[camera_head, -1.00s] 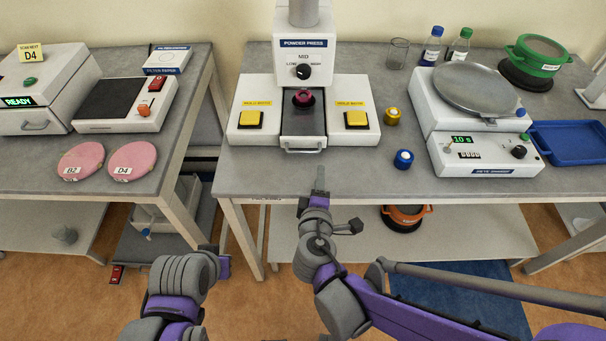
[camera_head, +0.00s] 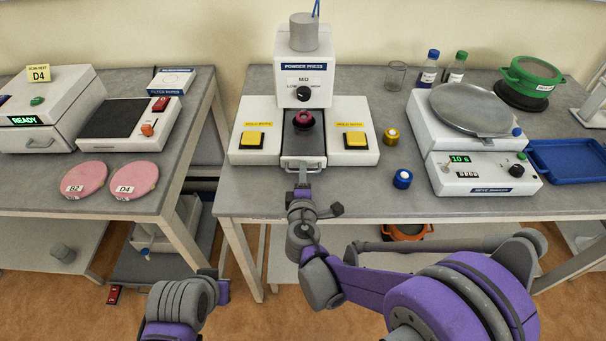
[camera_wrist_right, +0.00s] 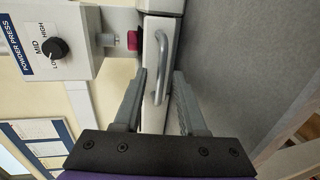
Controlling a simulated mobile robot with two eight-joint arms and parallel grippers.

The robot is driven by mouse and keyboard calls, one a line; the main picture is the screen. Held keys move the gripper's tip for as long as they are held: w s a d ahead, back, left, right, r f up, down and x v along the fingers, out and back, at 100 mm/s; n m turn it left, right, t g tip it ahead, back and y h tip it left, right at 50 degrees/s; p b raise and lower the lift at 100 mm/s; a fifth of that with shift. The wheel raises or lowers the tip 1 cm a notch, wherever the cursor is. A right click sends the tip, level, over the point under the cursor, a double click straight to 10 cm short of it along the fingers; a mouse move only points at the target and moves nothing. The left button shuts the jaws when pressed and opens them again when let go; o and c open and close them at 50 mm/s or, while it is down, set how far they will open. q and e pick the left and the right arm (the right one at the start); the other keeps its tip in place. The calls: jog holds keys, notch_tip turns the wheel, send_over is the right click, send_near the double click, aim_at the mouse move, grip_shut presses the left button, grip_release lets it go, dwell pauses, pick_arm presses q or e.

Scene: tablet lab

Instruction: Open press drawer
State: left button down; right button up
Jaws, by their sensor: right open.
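The powder press (camera_head: 304,75) stands at the back of the middle table, with a black knob and a dark red round piece below its head. Its drawer (camera_head: 290,163) is shut, its front about flush with the press base; the front also shows in the right wrist view (camera_wrist_right: 152,88). The silver bar handle (camera_wrist_right: 161,66) lies between and just beyond the open fingertips of my right gripper (camera_wrist_right: 160,76). In the head view my right gripper (camera_head: 303,172) is at the drawer front. My left gripper (camera_head: 223,289) hangs low at left, its fingers unclear.
Yellow buttons (camera_head: 253,140) flank the drawer on the press base. The tabletop left of the handle is clear.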

grip_shut()
dwell(1.5)
